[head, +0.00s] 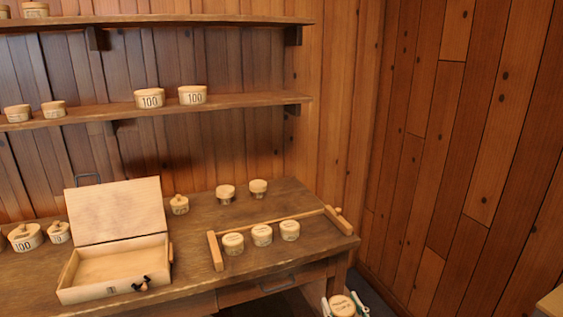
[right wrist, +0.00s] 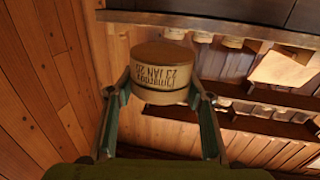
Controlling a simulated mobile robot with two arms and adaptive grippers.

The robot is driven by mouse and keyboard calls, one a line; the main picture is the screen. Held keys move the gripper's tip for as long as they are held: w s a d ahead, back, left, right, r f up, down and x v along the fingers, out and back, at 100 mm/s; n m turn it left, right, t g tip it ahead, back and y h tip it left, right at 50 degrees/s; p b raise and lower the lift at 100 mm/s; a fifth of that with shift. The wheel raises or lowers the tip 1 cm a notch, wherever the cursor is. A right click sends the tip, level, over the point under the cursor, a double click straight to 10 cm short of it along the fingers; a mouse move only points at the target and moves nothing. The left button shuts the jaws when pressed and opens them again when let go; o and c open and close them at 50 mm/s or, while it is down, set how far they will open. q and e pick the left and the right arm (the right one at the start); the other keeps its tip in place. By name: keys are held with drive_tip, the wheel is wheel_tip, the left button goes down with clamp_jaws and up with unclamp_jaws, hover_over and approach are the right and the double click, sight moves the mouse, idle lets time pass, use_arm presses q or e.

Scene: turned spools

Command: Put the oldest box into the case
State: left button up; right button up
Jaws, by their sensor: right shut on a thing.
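My right gripper (head: 344,309) is at the bottom edge of the head view, below the table's right front corner. It is shut on a round wooden box (head: 342,302). In the right wrist view this box (right wrist: 160,72) sits between the two fingers (right wrist: 160,90); its side bears dark print that looks like a January date, partly unreadable. The wooden case (head: 112,262) stands open and empty at the table's left front, lid (head: 118,210) raised. Three round boxes, left (head: 233,244), middle (head: 262,236) and right (head: 290,230), stand by a wooden rail. My left gripper is not in view.
The rail (head: 270,222) has end pieces and lies on the table (head: 200,240). Two small pieces (head: 225,192) (head: 258,188) and a knobbed one (head: 180,205) stand behind it. More containers (head: 25,237) are left of the case. Shelves (head: 220,101) hold boxes marked 100 (head: 150,98).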

drive_tip(key=s+a+r, duration=0.1)
drive_tip(key=s+r, duration=0.1)
drive_tip(key=s, duration=1.2)
drive_tip(key=s+d+r+m+h, duration=0.2)
drive_tip(key=s+d+r+h, duration=0.1)
drive_tip(key=s+r, duration=0.5)
drive_tip(key=s, duration=0.3)
drive_tip(key=shift+s+d, duration=0.25)
